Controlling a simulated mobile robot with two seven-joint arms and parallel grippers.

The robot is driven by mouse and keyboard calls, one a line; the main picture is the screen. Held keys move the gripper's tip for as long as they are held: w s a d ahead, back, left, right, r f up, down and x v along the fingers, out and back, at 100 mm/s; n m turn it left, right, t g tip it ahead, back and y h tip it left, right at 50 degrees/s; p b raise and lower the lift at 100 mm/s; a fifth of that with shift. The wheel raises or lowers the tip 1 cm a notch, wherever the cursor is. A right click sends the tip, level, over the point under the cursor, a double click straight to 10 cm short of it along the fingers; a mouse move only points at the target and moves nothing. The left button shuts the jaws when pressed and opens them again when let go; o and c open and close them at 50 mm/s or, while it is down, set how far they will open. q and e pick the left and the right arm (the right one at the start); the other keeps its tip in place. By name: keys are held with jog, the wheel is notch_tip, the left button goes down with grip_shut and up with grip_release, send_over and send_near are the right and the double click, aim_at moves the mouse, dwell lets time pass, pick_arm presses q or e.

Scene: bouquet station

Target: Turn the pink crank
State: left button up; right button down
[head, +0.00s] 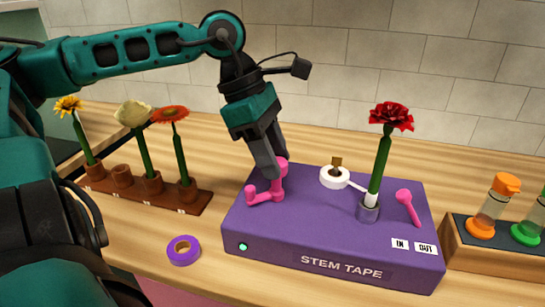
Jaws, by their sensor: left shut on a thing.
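The pink crank (264,194) stands on the left part of the purple stem tape box (300,235). My left gripper (277,168) comes down from above and is shut on the crank's upright handle; the fingers hide part of it. A red flower (391,117) stands upright in a grey holder (368,210) on the box. A white tape roll (335,177) sits behind it, with a white strip running to the stem. A pink lever (408,204) is at the box's right. My right gripper is not in view.
A wooden rack (122,196) with a yellow, a cream and an orange flower stands at left. A purple tape roll (183,250) lies on the wooden counter. At right, a stand (500,258) holds orange-topped and green bottles. A tiled wall (400,50) is behind.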

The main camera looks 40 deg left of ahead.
pick_arm(q)
jog(key=m+g, duration=0.2)
jog(key=m, duration=0.3)
jog(key=shift+w, duration=0.15)
dwell(0.4)
jog(key=o, duration=1)
jog(key=shift+o, duration=0.2)
jog(key=p+v, duration=0.1)
jog(key=v, duration=1.2)
jog(key=shift+a, duration=0.15)
jog(key=shift+f, duration=0.1)
